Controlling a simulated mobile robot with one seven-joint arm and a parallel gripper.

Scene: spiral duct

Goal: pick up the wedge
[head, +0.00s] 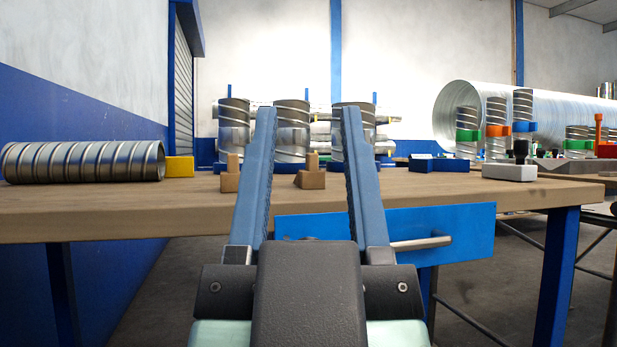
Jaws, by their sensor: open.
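A small brown wooden wedge (311,180) with a sloping left side and a short upright knob stands on the wooden workbench (110,208). It shows between the two long blue fingers of my gripper (308,112), beyond them. The fingers are spread apart with nothing between them and point forward to the bench. A similar wooden piece (230,181) with an upright knob stands to the left, just outside the left finger. The base of my gripper hides part of the bench's front.
A ribbed metal duct (84,161) and a yellow block (180,167) lie on the left. A blue block (437,165) and a pale box with black knobs (509,172) are on the right. A blue drawer front with a metal handle (421,243) hangs below the bench edge.

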